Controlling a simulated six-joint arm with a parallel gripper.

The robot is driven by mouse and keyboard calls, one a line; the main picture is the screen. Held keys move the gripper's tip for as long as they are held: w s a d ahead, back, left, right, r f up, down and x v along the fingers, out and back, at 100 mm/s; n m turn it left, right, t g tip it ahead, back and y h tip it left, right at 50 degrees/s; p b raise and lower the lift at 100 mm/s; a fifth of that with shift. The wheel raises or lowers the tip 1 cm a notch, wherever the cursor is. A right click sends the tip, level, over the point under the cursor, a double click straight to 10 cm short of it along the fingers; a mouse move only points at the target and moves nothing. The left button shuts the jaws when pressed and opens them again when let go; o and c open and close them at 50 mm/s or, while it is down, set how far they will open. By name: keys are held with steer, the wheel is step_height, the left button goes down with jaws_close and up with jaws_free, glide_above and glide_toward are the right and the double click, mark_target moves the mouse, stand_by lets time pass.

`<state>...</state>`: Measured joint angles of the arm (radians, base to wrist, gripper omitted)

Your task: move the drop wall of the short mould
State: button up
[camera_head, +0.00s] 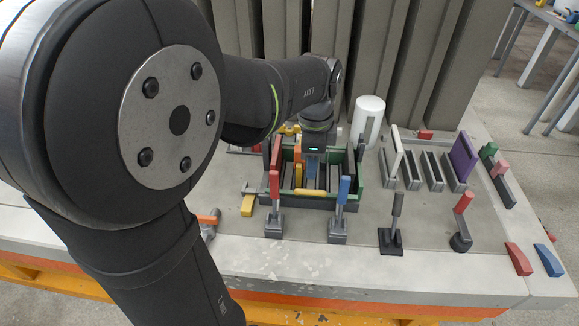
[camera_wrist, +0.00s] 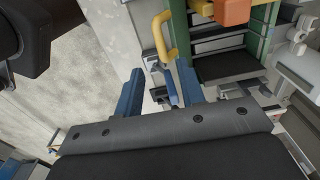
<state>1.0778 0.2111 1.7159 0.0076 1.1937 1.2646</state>
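The mould is a green-walled box (camera_head: 322,203) at the middle of the bench, with dark slots inside. An orange upright piece (camera_head: 298,158) with a yellow handle below it stands in its left part. In the wrist view, the yellow handle (camera_wrist: 158,36) and an orange block (camera_wrist: 232,10) show beside the green wall (camera_wrist: 265,35). I cannot tell which piece is the drop wall. My gripper (camera_head: 312,172) points down over the mould. In the wrist view, its blue fingers (camera_wrist: 160,88) are apart, below the yellow handle; a small blue part shows between them, not visibly gripped.
A red-handled clamp (camera_head: 274,200) and a blue-handled clamp (camera_head: 341,205) stand at the mould's front. A white cylinder (camera_head: 367,120) stands behind right. Racked panels, including a purple one (camera_head: 464,155), are at right. Tall grey panels close the back.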

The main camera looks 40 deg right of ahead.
mark_target(310, 190)
step_height(310, 190, down, 9)
steer(key=shift+r, duration=0.1)
stand_by(0.3)
jaws_close()
